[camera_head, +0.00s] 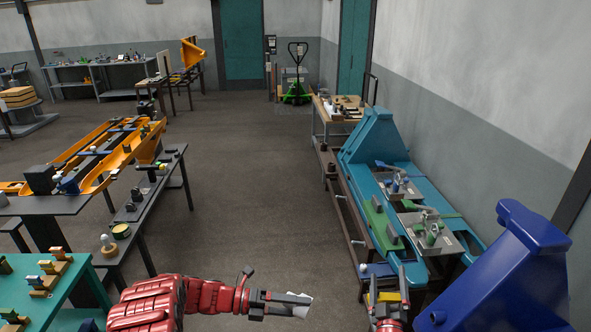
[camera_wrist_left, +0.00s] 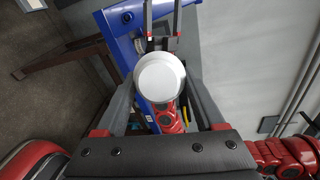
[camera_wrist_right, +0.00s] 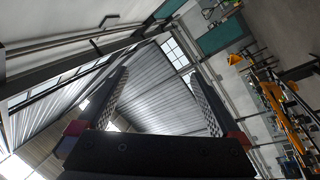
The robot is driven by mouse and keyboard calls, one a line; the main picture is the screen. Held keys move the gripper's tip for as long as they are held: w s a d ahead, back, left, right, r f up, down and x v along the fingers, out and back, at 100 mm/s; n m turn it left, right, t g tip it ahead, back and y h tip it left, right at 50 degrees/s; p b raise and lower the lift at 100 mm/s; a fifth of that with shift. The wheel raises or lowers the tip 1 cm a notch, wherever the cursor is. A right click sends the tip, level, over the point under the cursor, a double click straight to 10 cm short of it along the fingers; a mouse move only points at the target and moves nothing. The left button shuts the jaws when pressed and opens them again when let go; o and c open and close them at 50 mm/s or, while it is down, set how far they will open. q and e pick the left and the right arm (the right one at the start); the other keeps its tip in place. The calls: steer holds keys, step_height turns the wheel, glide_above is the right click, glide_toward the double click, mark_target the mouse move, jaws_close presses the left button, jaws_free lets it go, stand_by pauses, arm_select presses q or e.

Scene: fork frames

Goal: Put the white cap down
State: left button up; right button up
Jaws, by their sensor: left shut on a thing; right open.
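The white cap (camera_wrist_left: 160,77) is round and sits between the fingers of my left gripper in the left wrist view. In the head view, my left gripper (camera_head: 285,303) is at the bottom centre, shut on the cap (camera_head: 301,308), which is partly hidden by the fingers. It is held out over the open floor between the benches. My right gripper (camera_head: 388,284) points up at the bottom right, in front of the blue fixture. In the right wrist view it (camera_wrist_right: 160,100) is open and empty, with the ceiling behind it.
A light-blue frame with fixtures (camera_head: 419,178) stands on a bench at right. A dark-blue part (camera_head: 510,265) is close at the lower right. A narrow dark bench (camera_head: 150,205) with small parts and a teal table (camera_head: 62,300) stand at left. The floor (camera_head: 255,180) between is clear.

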steer(key=w+d+f+n+g+y, duration=0.1)
steer(key=w+d+f+n+g, duration=0.1)
steer(key=f+g, duration=0.4)
steer(key=w+d+f+n+g+y, duration=0.1)
steer(key=w+d+f+n+g, duration=0.1)
steer(key=f+n+g, duration=0.3)
steer(key=shift+d+f+g, duration=0.5)
steer(key=shift+d+f, duration=0.35)
steer(key=shift+f, duration=1.55)
steer(key=shift+w, duration=0.15)
